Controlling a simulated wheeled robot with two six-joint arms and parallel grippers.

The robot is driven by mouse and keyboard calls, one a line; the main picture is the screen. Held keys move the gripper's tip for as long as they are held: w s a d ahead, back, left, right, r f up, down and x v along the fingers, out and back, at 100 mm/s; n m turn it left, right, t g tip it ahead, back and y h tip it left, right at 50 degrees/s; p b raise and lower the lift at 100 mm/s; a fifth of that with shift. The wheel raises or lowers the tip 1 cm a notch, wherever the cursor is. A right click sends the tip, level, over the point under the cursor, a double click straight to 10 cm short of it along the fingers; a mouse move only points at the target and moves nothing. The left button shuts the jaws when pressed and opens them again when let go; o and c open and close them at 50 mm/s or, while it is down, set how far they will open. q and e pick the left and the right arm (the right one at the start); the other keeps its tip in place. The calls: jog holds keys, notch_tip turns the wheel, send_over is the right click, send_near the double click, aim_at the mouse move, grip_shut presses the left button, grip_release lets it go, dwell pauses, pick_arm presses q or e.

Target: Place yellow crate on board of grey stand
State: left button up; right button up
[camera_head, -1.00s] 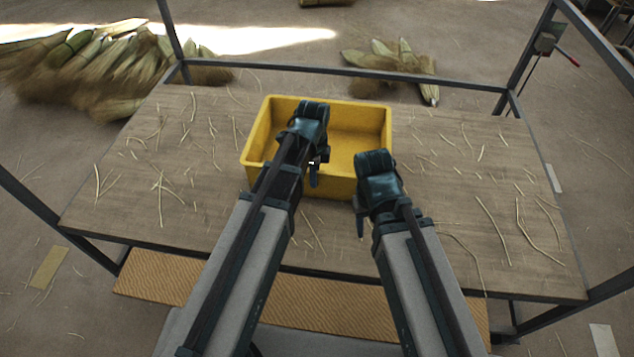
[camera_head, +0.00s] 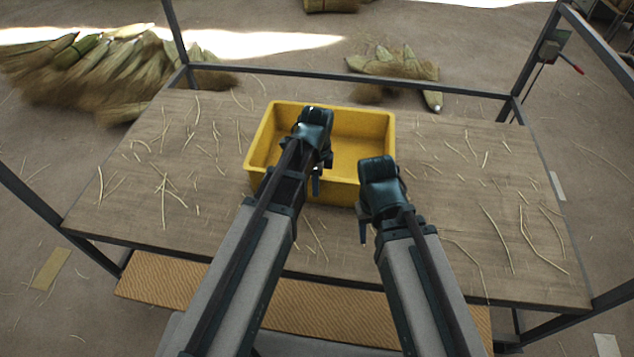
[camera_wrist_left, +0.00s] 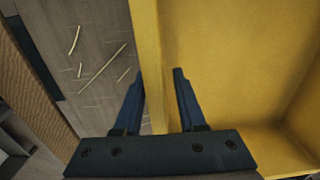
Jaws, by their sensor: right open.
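The empty yellow crate (camera_head: 358,162) sits on the wooden board (camera_head: 470,180) of the grey metal stand (camera_head: 420,88), near the middle of the board. My left gripper (camera_head: 316,178) is at the crate's near side. In the left wrist view its fingers (camera_wrist_left: 158,75) straddle the yellow crate wall (camera_wrist_left: 149,45), one inside and one outside, with a visible gap on the inner side. My right gripper (camera_head: 363,222) is open at the crate's near right corner. Its fingers are partly hidden behind its own body, so contact with the crate cannot be told.
Loose straw lies scattered over the board, which has free room left and right of the crate. Grey posts (camera_head: 173,35) rise at the stand's corners. A ribbed tan strip (camera_head: 320,305) runs below the front edge. Broom bundles (camera_head: 90,65) lie on the floor behind.

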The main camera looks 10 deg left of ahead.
pick_arm(q)
notch_tip(320, 180, up, 12)
jog(key=p, duration=1.2)
jog(key=shift+r, duration=0.1)
jog(key=s+d+n+y, duration=0.1)
jog(key=s+d+n, duration=0.3)
jog(key=s+n, duration=0.9)
jog(key=shift+s+n, duration=0.25)
jog(key=shift+n, duration=0.35)
jog(key=shift+d, duration=0.1)
